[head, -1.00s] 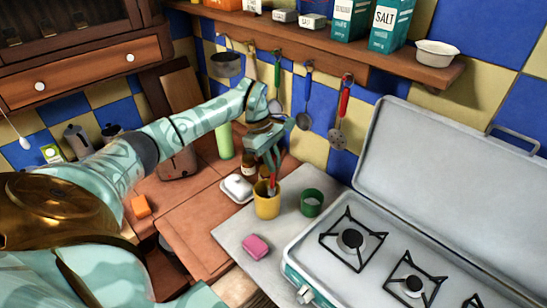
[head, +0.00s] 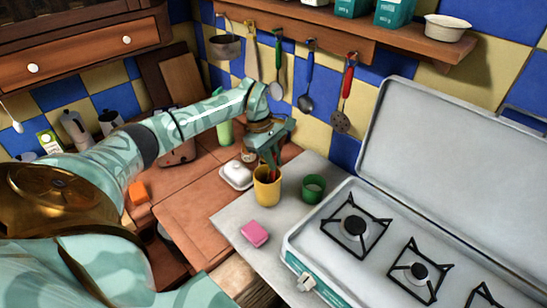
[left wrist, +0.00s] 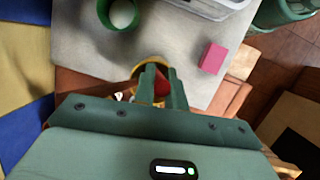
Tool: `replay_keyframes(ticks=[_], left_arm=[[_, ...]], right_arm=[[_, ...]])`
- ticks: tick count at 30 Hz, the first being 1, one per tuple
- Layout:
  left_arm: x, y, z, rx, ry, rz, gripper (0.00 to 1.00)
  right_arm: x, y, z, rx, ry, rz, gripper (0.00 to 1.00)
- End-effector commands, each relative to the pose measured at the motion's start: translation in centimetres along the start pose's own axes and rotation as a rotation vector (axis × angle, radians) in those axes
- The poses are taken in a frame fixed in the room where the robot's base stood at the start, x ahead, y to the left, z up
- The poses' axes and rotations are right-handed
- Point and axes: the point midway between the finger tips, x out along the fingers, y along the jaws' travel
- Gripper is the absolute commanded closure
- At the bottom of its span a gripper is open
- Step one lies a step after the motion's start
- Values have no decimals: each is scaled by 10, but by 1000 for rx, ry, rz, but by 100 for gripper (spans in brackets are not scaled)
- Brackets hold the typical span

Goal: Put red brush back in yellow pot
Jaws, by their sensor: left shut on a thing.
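The yellow pot (head: 267,191) stands upright on the grey counter, left of a green pot. My left gripper (head: 273,170) points down at the yellow pot's mouth, its fingertips close to the rim. In the left wrist view my left gripper (left wrist: 163,88) is shut on the red brush (left wrist: 162,88), of which a red part shows between the fingers. The yellow pot's rim (left wrist: 150,62) shows just behind the fingertips there. The brush's lower part is hidden by the fingers and pot, so I cannot tell how deep it sits. My right gripper is not in view.
The green pot (head: 314,187) stands close right of the yellow pot. A white lidded dish (head: 237,176) is close to its left. A pink sponge (head: 255,233) lies in front. The gas stove (head: 335,250) is at the right. Utensils hang on the wall behind.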

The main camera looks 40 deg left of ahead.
Motion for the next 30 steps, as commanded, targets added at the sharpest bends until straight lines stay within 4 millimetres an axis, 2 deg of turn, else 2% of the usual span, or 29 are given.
replay_keyframes(ticks=[1, 2, 3, 4, 13, 17, 20, 30], left_arm=[[0, 0, 0, 0, 0, 0, 100], [0, 0, 0, 0, 0, 0, 79], [0, 0, 0, 0, 0, 0, 68], [0, 0, 0, 0, 0, 0, 62], [-2, 0, 0, 0, 0, 0, 62], [-16, 1, -1, 0, 1, 3, 62], [-38, 1, -1, 0, 3, 5, 62], [-129, 1, 0, 0, 2, 5, 62]], right_arm=[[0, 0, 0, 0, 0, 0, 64], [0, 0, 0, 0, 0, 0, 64], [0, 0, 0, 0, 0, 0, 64], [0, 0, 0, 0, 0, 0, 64], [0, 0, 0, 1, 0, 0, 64], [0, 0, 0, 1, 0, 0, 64], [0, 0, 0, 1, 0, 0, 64], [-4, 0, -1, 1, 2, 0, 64]])
